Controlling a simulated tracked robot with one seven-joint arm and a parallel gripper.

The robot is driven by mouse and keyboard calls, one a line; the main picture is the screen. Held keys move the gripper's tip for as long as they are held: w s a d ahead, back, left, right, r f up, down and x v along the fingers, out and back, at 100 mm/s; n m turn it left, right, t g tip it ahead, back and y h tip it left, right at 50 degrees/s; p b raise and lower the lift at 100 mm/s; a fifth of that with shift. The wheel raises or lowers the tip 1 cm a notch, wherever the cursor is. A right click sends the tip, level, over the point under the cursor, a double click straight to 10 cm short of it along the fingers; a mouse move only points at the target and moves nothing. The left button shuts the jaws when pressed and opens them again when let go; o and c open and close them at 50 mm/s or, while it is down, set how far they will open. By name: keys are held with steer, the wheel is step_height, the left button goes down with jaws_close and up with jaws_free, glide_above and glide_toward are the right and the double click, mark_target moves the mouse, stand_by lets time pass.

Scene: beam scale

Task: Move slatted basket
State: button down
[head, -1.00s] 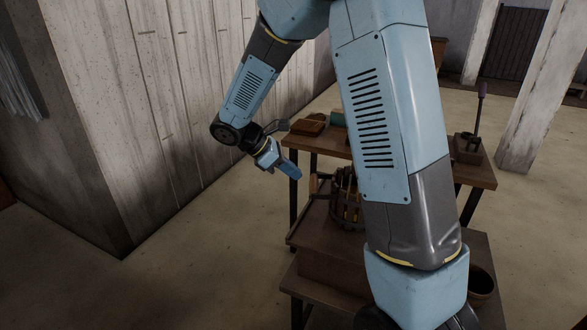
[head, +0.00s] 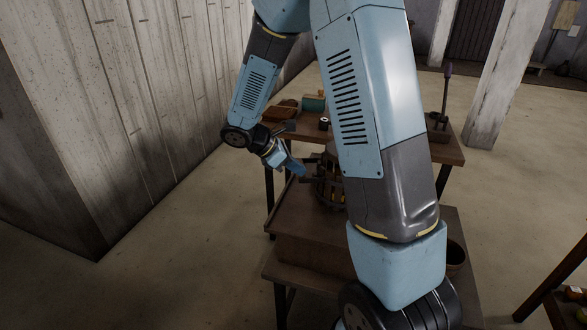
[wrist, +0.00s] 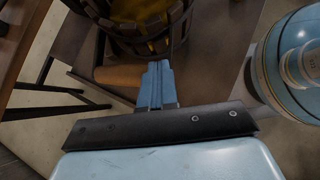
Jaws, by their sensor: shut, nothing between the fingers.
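The slatted basket (head: 328,188) is dark, round and barred, with yellow-orange contents. It stands on the near brown table, partly hidden behind my arm in the head view. In the wrist view the basket (wrist: 150,35) fills the top middle, cut off by the frame edge. My gripper (head: 297,167) is shut and empty, to the left of the basket in the head view. In the wrist view its blue fingers (wrist: 157,85) lie together, pointing at the basket's side. I cannot tell whether they touch it.
The near table (head: 300,225) bears the basket, and a dark round pot (head: 456,254) shows at its right. A farther table (head: 449,150) holds a brown block, a green box and a tool with an upright handle. A plank wall (head: 90,110) stands at the left.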

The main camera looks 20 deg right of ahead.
mark_target(319, 171)
steer(key=shift+s+d, duration=0.1)
steer(key=shift+d, duration=0.2)
steer(key=shift+s+d, duration=0.1)
steer(key=shift+d, duration=1.8)
steer(key=shift+s+v, duration=0.35)
steer(key=shift+v, duration=6.7)
steer(key=s+d+r+m+t+y, duration=0.2)
steer(key=s+r+m, duration=0.4)
steer(key=s, duration=0.5)
steer(key=s+d+r+m+t+y, duration=0.3)
steer(key=s+m+y, duration=0.4)
steer(key=s+m, duration=0.4)
steer(key=shift+s+d+r+t, duration=0.3)
steer(key=shift+r+t, duration=0.3)
steer(key=shift+r, duration=0.75)
